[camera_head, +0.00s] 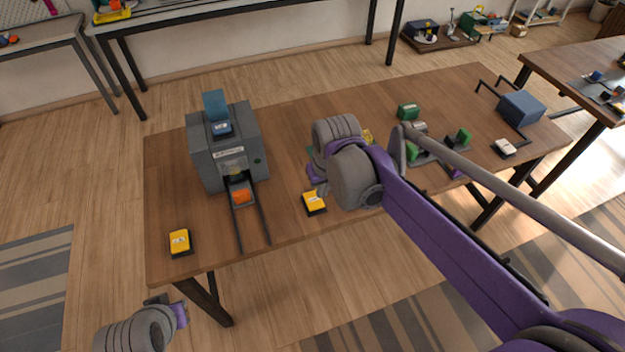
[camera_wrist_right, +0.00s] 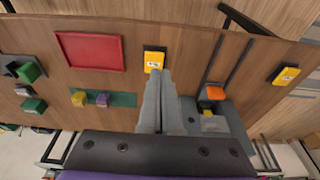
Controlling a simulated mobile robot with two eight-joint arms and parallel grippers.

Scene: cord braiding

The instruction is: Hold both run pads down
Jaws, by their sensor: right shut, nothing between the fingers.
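Two yellow run pads on dark bases lie near the table's front edge. The left pad (camera_head: 180,242) is at the front left corner and also shows in the right wrist view (camera_wrist_right: 285,75). The other pad (camera_head: 314,203) is right of the machine and also shows in the right wrist view (camera_wrist_right: 154,61). My right gripper (camera_wrist_right: 160,73) is shut and empty, its tips at this pad's edge in that view; I cannot tell whether they touch it. My left gripper (camera_head: 168,306) is low in front of the table, apart from the left pad; its fingers are unclear.
A grey machine (camera_head: 202,150) stands on the table with a blue block on top and an orange piece (camera_head: 242,196) between its front rails. A red tray (camera_wrist_right: 90,52) lies right of the right pad. Green blocks (camera_head: 408,112) and a blue box (camera_head: 521,107) sit further right.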

